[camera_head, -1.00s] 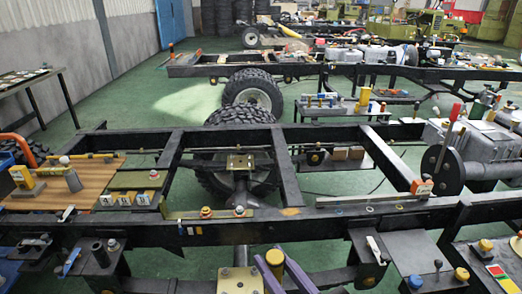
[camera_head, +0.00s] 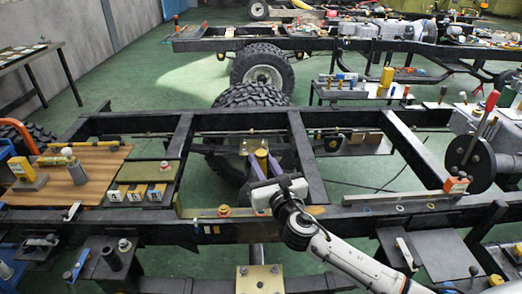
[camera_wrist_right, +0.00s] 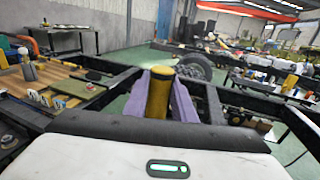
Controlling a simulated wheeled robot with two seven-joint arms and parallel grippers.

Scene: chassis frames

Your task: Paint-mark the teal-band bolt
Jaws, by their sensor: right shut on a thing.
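My right gripper (camera_head: 260,164) reaches over the near chassis rail, its purple fingers shut on a yellow cylinder (camera_wrist_right: 158,96), probably the paint marker. The cylinder stands upright between the fingers in the right wrist view. A bolt with a red-orange top (camera_head: 224,211) stands on the near rail, just left of my gripper. Another bolt (camera_head: 164,167) stands on the olive plate at left, and one (camera_head: 125,245) on a dark bracket in front. I cannot make out a teal band on any of them. My left gripper is not in view.
The black chassis frame (camera_head: 400,207) spans the view, with crossbars and a tyre (camera_head: 252,94) behind. A wooden board (camera_head: 90,180) with a yellow tool and grey cylinder lies at left. An orange-and-white block (camera_head: 456,186) sits on the rail at right. Green floor shows between rails.

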